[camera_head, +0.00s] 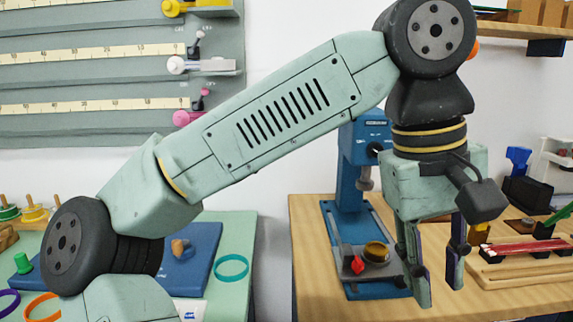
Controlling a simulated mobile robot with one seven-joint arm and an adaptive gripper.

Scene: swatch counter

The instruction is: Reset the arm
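My arm (280,110) is pale green with dark joints. It rises from the lower left, slants up to a high elbow at the upper right, then bends down. My gripper (440,280) hangs from the wrist, pointing down over the wooden table (320,235) at the right. Its two fingers are apart, with an empty gap between them. Its height above the table is hard to tell.
A blue press-like device (350,175) with a red knob stands behind and left of my gripper. Rods lie in a wooden rack (520,265) to the right. A green counter (240,255) with colored rings is at left. Wall rails (100,105) are behind.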

